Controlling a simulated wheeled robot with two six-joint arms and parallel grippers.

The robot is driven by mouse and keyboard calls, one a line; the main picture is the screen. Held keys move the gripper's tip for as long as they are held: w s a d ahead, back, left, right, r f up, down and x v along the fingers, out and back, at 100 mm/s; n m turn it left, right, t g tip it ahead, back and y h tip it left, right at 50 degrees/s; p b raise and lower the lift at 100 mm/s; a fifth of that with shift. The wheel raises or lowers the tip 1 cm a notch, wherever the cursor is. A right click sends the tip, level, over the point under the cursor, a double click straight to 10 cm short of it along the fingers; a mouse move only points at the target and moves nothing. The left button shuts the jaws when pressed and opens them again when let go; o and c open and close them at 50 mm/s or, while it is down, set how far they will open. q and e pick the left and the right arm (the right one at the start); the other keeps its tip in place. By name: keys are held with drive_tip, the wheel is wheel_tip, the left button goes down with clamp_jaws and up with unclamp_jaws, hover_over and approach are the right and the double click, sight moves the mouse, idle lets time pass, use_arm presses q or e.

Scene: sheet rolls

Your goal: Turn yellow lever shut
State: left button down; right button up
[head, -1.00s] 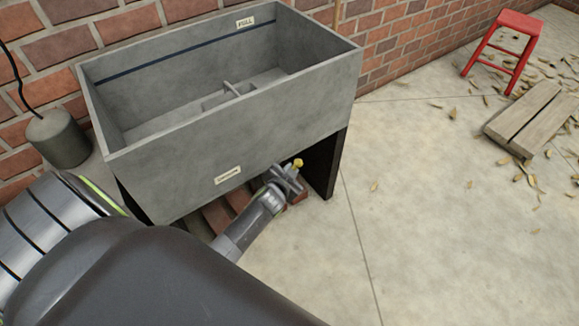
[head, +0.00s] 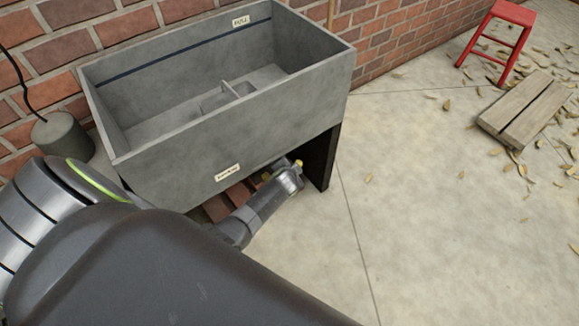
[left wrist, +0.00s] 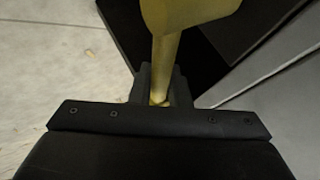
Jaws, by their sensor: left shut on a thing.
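The yellow lever (left wrist: 166,62) fills the top middle of the left wrist view. Its narrow end runs down between the two dark fingers of my left gripper (left wrist: 158,88), which are shut on it. In the head view, small bits of yellow (head: 298,164) show by my left gripper (head: 283,172), under the front right part of the grey stone sink (head: 235,140). My wrist hides most of the lever and its fitting there. My right gripper is not in view.
The sink has a small label (head: 227,173) on its front and a "FULL" label (head: 240,20) inside. A dark support (head: 320,158) stands close right of my left gripper.

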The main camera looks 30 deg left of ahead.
use_arm(q)
drive_tip(key=shift+f+m+g+y, duration=0.3)
drive_tip(key=shift+f+g, duration=0.45)
drive_tip(key=shift+g, duration=0.15)
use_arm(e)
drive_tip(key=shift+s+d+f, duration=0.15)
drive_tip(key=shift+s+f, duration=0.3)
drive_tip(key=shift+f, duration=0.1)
use_arm(q)
drive_tip(key=c, duration=1.4)
unclamp_jaws()
drive_tip(key=shift+w, duration=0.1)
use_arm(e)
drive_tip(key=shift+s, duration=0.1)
use_arm(q)
drive_tip(key=shift+r+p, duration=0.1)
drive_tip(key=shift+p, duration=0.2)
